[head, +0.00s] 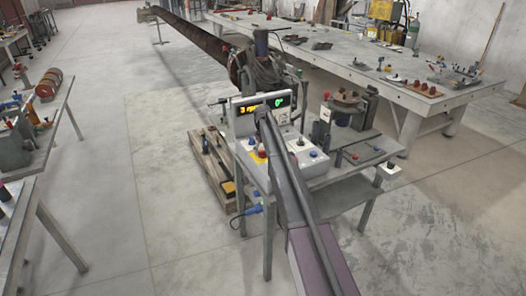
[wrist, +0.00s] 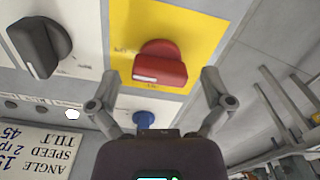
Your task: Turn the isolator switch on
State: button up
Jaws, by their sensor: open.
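The isolator switch, a red rotary knob (wrist: 160,62) on a yellow plate (wrist: 205,30), is in the upper middle of the wrist view. A white mark shows on the knob's near edge. My gripper (wrist: 162,84) is open and empty, its two fingers spread to the left and right of the knob, apart from it. In the head view the control box (head: 312,163) stands on a small metal table, with the red knob (head: 262,153) and its yellow plate on the front panel. My arm crosses in front of the box, and the fingers cannot be made out there.
A black rotary knob (wrist: 40,45) is to the left of the yellow plate, and a blue button (wrist: 144,118) sits below it between my fingers. A label about angle, speed and tilt (wrist: 40,155) is lower left. A lit display (head: 264,104) tops the box.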

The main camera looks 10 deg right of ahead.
aim_at(263, 150)
jog(key=n, duration=1)
jog(key=shift+n, duration=0.3)
jog(key=n, duration=0.3)
jog(key=shift+n, duration=0.4)
jog(key=shift+r+p, duration=0.3)
notch_tip(263, 150, up, 13)
jog(key=p, duration=1.3)
jog(key=s+f+m+b, duration=0.3)
jog(key=s+m, duration=0.1)
jog(key=s, duration=0.6)
jog(key=s+f+m+b, duration=0.2)
jog(key=s+m, duration=0.3)
jog(key=s, duration=0.5)
jog(key=s+f+m+b, duration=0.3)
jog(key=s+m, duration=0.2)
jog(key=s, duration=0.6)
jog(key=shift+f+b, duration=0.3)
jog(key=shift+s, duration=0.1)
